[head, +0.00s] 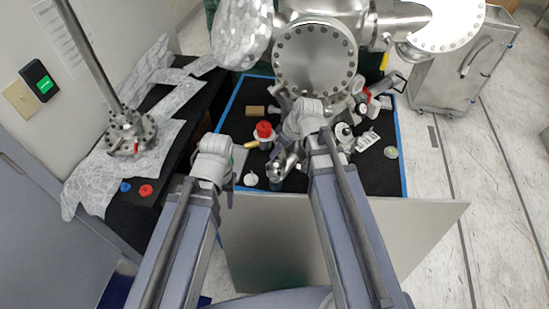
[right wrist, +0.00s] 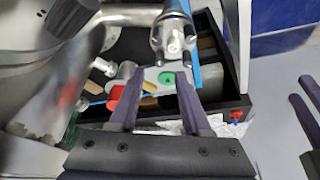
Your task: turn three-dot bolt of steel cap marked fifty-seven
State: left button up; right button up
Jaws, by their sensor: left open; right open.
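A large round steel flange (head: 315,60) with a ring of bolts faces me at the top middle of the head view. No number or dot mark is readable on it. In the right wrist view a smaller steel fitting (right wrist: 173,30) with a pale centre stands just beyond the fingertips. I cannot tell which part is the cap marked fifty-seven. My right gripper (right wrist: 158,80) is open and empty, its two dark fingers apart below the fitting. My left gripper (head: 226,166) is open at the left edge of the black table top; its fingers are mostly hidden.
The black table top (head: 232,127) with blue edging holds a red-capped part (head: 264,130), a small brown block (head: 255,110) and fittings at right. Another flange (head: 130,133) with a pole stands on foil at left, near blue and red caps (head: 146,190). A steel cart (head: 465,65) stands at right.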

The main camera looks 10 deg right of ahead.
jog(key=b+x, duration=0.3)
jog(key=x, duration=0.2)
jog(key=shift+d, duration=0.1)
jog(key=shift+r, duration=0.1)
grip_shut()
dwell(0.4)
